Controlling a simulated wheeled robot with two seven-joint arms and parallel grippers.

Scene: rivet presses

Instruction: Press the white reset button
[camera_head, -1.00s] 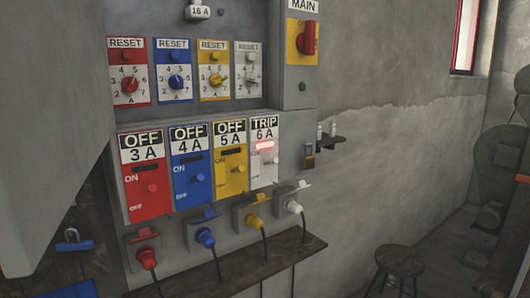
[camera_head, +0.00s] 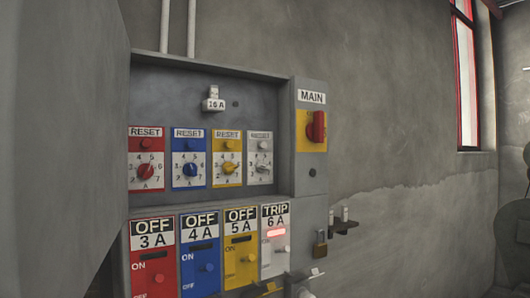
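The white reset button (camera_head: 264,145) is a small round knob under a RESET label on the white panel, rightmost in a row of red, blue, yellow and white panels. A white dial (camera_head: 263,169) sits just below it. Below that panel, the white breaker (camera_head: 274,258) reads TRIP 6 A and its red lamp (camera_head: 276,233) is lit. Nothing covers the button.
The red breaker (camera_head: 153,262), blue breaker (camera_head: 200,258) and yellow breaker (camera_head: 241,256) read OFF. A red MAIN switch (camera_head: 317,127) is on the right. A large grey shape fills the left edge.

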